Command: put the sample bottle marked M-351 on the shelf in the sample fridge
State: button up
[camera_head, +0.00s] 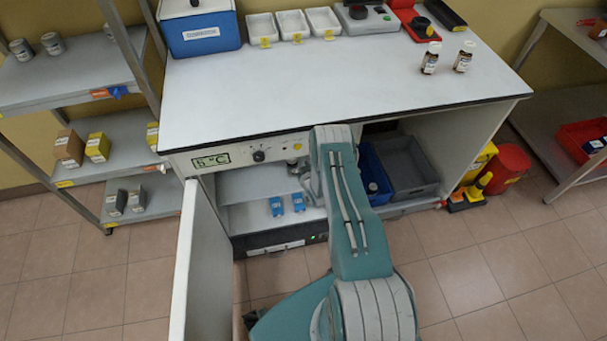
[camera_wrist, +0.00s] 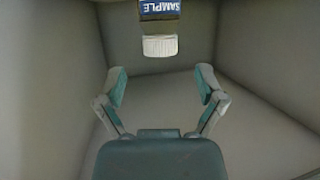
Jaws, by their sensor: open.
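The sample fridge stands under the left of the bench, its white door (camera_head: 190,265) swung open and its upper shelf (camera_head: 245,185) partly hidden by my arm. In the wrist view my gripper (camera_wrist: 161,72) is open, its fingers spread and nothing between them. A bottle with a white cap (camera_wrist: 160,46) and a dark blue label reading SAMPLE (camera_wrist: 160,7) is just beyond the fingertips, apart from them. Its code is out of view, so I cannot tell whether it is M-351. Grey walls surround the gripper. In the head view my arm hides most of the gripper.
Two brown bottles (camera_head: 430,58) (camera_head: 463,58) stand at the bench's right. Two blue items (camera_head: 287,205) lie low in the fridge. Blue (camera_head: 368,190) and grey (camera_head: 408,165) crates stand right of my arm. The bench middle (camera_head: 300,85) is clear.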

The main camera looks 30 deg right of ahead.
jog(key=v, duration=0.5)
jog(key=shift+s+r, duration=0.15)
jog(key=shift+s, duration=0.15)
